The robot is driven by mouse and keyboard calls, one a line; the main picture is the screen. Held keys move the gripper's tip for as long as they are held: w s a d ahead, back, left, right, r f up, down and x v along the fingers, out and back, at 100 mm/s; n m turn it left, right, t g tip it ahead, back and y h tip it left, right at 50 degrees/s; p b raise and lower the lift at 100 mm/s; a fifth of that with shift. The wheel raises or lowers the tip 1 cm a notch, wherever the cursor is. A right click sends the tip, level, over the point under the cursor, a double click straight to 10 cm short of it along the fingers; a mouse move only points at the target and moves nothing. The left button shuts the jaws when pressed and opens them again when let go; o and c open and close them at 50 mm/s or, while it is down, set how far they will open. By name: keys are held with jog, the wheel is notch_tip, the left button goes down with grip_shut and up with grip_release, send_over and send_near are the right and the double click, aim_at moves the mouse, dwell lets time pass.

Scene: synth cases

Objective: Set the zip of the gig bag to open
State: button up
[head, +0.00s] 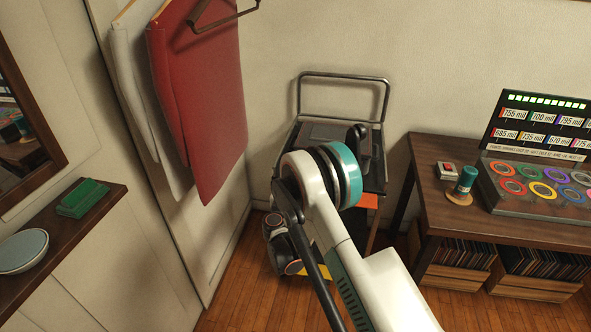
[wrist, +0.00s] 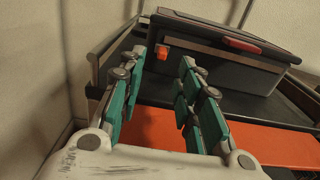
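A dark case (wrist: 235,65), which looks like the gig bag, lies on a trolley. In the head view its dark top (head: 325,132) shows partly behind my arm. A brownish strip runs along its front side, with a small orange tab (wrist: 163,53) at its left end that may be the zip pull. A red piece (wrist: 242,45) sits higher on the case. I cannot tell the zip's state. My gripper (wrist: 164,64) has its teal-padded fingers apart and empty, in front of the case; the orange tab appears between the fingertips. In the head view my arm hides most of the gripper.
The trolley has a grey tube handle (head: 343,76) and an orange panel (wrist: 260,142) below the case. Red and pale garments (head: 200,100) hang at left. A wooden table (head: 440,205) with a coloured-ring console (head: 530,190) stands at right. Wooden floor is open in front.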

jog(key=shift+v, duration=2)
jog(key=shift+w, duration=0.1)
jog(key=s+d+r+m+g+h, duration=0.1)
jog(key=d+r+m+g, duration=0.1)
jog(key=d+r+m, duration=0.35)
jog(key=s+d+r+m+g, duration=0.1)
jog(key=d+r+m, duration=0.2)
jog(key=r, duration=0.5)
jog(key=s+d+r+m+g, duration=0.3)
jog(key=s+d+r+m, duration=0.5)
jog(key=s+r+m, duration=0.15)
jog(key=s+d+r+m+g+y, duration=0.25)
jog(key=s+m, duration=0.45)
jog(key=s, duration=0.9)
jog(key=s+a+f+m+g+y, duration=0.1)
jog(key=s+m, duration=0.7)
jog(key=s, duration=0.9)
jog(key=shift+a+f+g+y, duration=0.2)
jog(key=shift+f+g+y, duration=0.25)
jog(key=shift+f+y, duration=0.5)
